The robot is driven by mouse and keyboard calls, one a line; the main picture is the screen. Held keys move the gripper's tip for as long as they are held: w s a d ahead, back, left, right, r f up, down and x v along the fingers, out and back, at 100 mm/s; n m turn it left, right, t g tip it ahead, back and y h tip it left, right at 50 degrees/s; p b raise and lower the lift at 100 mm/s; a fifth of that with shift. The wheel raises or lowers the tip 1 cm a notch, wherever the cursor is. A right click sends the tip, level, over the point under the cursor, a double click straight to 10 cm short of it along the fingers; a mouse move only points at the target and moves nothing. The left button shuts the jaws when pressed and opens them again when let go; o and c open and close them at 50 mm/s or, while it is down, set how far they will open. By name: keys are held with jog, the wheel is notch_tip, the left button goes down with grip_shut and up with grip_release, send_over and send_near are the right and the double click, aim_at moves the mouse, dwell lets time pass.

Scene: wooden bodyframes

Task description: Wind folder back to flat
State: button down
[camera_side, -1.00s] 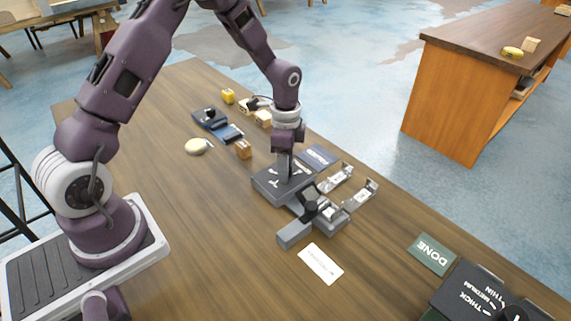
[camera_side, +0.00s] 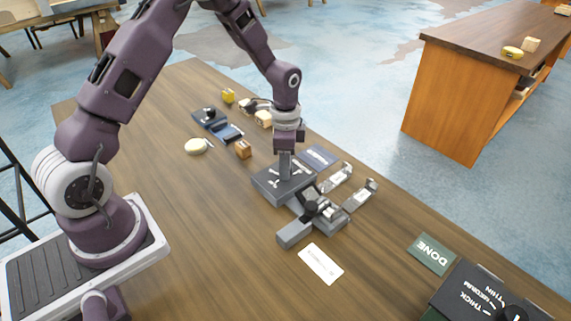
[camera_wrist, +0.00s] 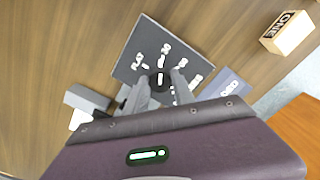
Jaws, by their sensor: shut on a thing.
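The folder has a dark grey dial plate (camera_side: 268,183) with white marks, a black knob (camera_side: 311,205) on its near side and a grey block (camera_side: 294,234). In the wrist view the dial plate (camera_wrist: 150,45) reads FLAT, 30 and further marks partly covered. A dark round dial knob (camera_wrist: 158,77) stands on it. My gripper (camera_side: 285,176) points down over the plate, and in the wrist view its fingers (camera_wrist: 161,84) are shut on the dial knob. The exact dial setting is hard to read.
Metal brackets (camera_side: 361,193) stand right of the plate. A blue card (camera_side: 319,156) lies behind, a white card (camera_side: 321,264) in front. A green DONE pad (camera_side: 431,254) and a black THICK/MEDIUM/THIN panel (camera_side: 478,292) are at right. A wooden ONE block (camera_wrist: 288,32) lies nearby.

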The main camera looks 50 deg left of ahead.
jog(key=n, duration=1.1)
jog(key=shift+n, duration=0.3)
dwell(0.4)
jog(key=c, duration=1.1)
grip_release()
jog(key=shift+o, duration=0.2)
notch_tip(320, 180, up, 7)
jog(key=shift+r, duration=0.1)
